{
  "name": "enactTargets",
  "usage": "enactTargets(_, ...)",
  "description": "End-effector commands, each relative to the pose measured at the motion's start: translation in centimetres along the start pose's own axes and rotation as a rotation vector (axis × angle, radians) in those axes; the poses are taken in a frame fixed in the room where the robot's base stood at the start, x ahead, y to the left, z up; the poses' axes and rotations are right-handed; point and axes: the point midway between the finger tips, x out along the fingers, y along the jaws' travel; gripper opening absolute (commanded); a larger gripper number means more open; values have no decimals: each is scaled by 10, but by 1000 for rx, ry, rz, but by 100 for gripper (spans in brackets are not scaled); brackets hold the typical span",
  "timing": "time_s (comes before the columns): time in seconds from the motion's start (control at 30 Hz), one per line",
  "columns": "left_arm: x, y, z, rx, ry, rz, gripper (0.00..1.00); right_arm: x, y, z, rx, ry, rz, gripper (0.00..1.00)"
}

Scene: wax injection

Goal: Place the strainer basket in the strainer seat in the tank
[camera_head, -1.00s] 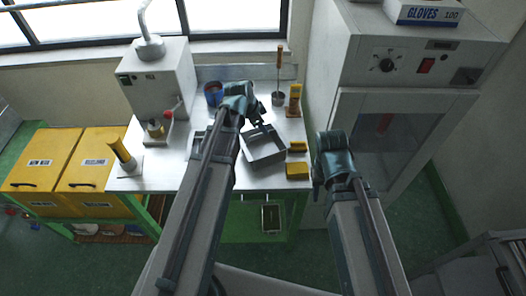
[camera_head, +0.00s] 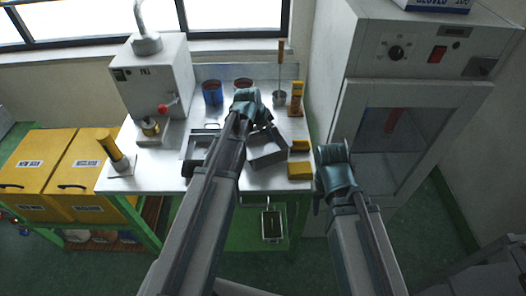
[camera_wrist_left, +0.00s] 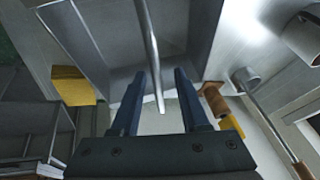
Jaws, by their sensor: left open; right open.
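A grey open metal box (camera_head: 267,158), which looks like the strainer basket, sits at an angle on the steel worktop. It also fills the upper part of the left wrist view (camera_wrist_left: 110,30). My left gripper (camera_head: 252,110) is above its far side, hiding part of it. In the left wrist view the open fingers (camera_wrist_left: 158,103) stand on either side of a thin metal rod (camera_wrist_left: 151,50); I cannot tell whether they touch it. A lower metal tank (camera_head: 194,153), partly behind my left arm, is left of the box; its seat is not clear. My right gripper (camera_head: 333,170) is open, right of the worktop.
Yellow blocks (camera_head: 300,169) lie right of the box. A wooden-handled ladle (camera_head: 280,97) and a blue cup (camera_head: 212,94) stand behind. A white machine (camera_head: 152,75) is at the left back. A tall grey cabinet (camera_head: 400,130) bounds the right side.

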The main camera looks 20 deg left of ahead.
Motion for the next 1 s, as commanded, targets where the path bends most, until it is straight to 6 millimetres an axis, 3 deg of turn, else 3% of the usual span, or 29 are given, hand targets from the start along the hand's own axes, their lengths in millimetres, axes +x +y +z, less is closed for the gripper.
enactTargets(0.07, 11, 0, 1, 1, 0, 0, 45, 10, -1, -1, 0, 0, 0, 45)
enactTargets(0.33, 10, 0, 0, 0, 0, 0, 43, 9, -1, 0, 0, 0, 0, 45)
enactTargets(0.57, 10, 0, 0, 0, 0, 0, 2, 9, -1, 0, 0, 0, 0, 45)
enactTargets(0.6, 10, 0, 0, 0, 0, 0, 0, 9, -1, 0, 0, 0, 0, 45)
enactTargets(1.0, 10, 0, 0, 0, 0, 0, 0, 9, -1, 0, 0, 0, 0, 45)
